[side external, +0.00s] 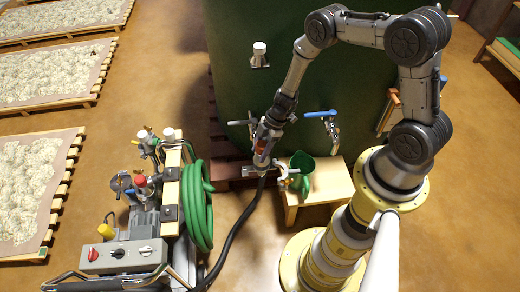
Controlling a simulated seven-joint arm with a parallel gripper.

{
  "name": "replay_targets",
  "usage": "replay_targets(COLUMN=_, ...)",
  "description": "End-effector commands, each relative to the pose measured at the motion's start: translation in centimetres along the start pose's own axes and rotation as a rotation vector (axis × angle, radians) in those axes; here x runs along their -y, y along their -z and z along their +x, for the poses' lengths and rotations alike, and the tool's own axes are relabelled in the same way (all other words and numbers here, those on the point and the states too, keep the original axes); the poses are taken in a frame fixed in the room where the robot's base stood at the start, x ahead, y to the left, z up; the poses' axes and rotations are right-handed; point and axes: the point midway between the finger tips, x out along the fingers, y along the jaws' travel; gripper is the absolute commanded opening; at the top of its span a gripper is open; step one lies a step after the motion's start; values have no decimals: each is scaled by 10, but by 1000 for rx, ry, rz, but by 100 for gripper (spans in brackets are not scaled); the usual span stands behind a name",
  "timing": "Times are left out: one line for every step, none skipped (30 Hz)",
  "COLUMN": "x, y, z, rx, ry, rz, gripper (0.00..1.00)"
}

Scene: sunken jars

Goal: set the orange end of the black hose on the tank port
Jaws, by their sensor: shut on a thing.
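The tank (230,90) is large and dark green and fills the back middle. A metal fitting (284,182) with a ring-like end shows low in front of the tank, just right of the hose; I cannot tell for sure whether it is the tank port. The black hose (239,230) rises from the floor beside the pump cart up to my gripper (263,160). My gripper points down and is shut on the hose's upper end. A little orange shows between the fingers; most of that end is hidden. The held end is close to the fitting, and contact cannot be told.
A wooden stool (333,185) holds a green jug (301,170) right of my gripper. A pump cart (130,245) with a coiled green hose (198,205) stands left. Slatted trays (35,190) line the far left.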

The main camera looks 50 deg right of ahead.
Motion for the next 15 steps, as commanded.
replay_targets(x=-1, y=1, z=-1, rx=-1, ry=-3, rz=-2, gripper=0)
replay_targets(x=-2, y=1, z=-1, rx=-1, ry=-3, rz=-1, gripper=0)
replay_targets(x=-2, y=1, z=-1, rx=-1, ry=-3, rz=0, gripper=0)
replay_targets(x=-1, y=1, z=-1, rx=-1, ry=-3, rz=0, gripper=0)
replay_targets(x=-1, y=1, z=-1, rx=-1, ry=-2, rz=0, gripper=0)
replay_targets(x=-1, y=1, z=-1, rx=-1, ry=-2, rz=0, gripper=0)
replay_targets(x=-1, y=1, z=-1, rx=-1, ry=-2, rz=0, gripper=0)
replay_targets(x=-1, y=1, z=-1, rx=-1, ry=-2, rz=0, gripper=0)
replay_targets(x=-1, y=1, z=-1, rx=-1, ry=-2, rz=0, gripper=0)
replay_targets(x=-1, y=1, z=0, rx=-1, ry=-2, rz=0, gripper=0)
replay_targets(x=-1, y=0, z=0, rx=-1, ry=-2, rz=0, gripper=0)
replay_targets(x=-1, y=0, z=1, rx=-1, ry=-2, rz=0, gripper=0)
replay_targets(x=-1, y=0, z=2, rx=-1, ry=-1, rz=0, gripper=0)
replay_targets(x=-1, y=-1, z=3, rx=-1, ry=-1, rz=0, gripper=0)
replay_targets(x=-1, y=-1, z=4, rx=-1, ry=-1, rz=0, gripper=0)
